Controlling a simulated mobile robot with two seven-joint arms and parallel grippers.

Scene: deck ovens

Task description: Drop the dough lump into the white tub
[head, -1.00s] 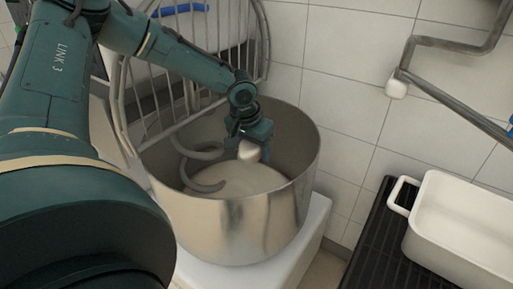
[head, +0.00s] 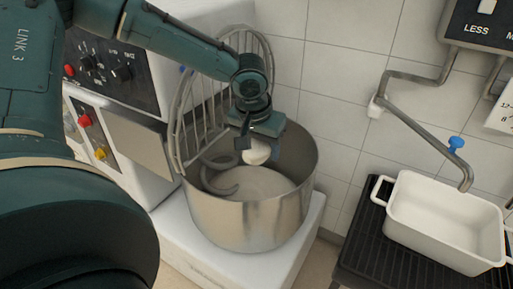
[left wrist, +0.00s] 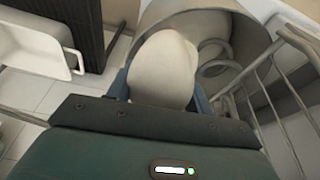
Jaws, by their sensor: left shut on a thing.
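The dough lump (head: 257,152) is pale and rounded, held in my left gripper (head: 258,146) over the mixer bowl. In the left wrist view the dough lump (left wrist: 165,68) fills the space between the blue-grey fingers. The gripper is shut on it. The lump hangs above the dough in the bowl, around the height of the rim. The white tub (head: 437,240) is rectangular with side handles and stands at the right, well apart from the gripper. Part of the white tub (left wrist: 36,45) shows at the left of the left wrist view. The tub looks empty. My right gripper is not in view.
The steel mixer bowl (head: 262,225) holds more dough (head: 262,184) and a spiral hook (head: 218,182). A wire guard (head: 205,115) stands raised at its left. The tub rests on a black ribbed stand (head: 378,262). A pipe tap (head: 425,120) reaches over the tub.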

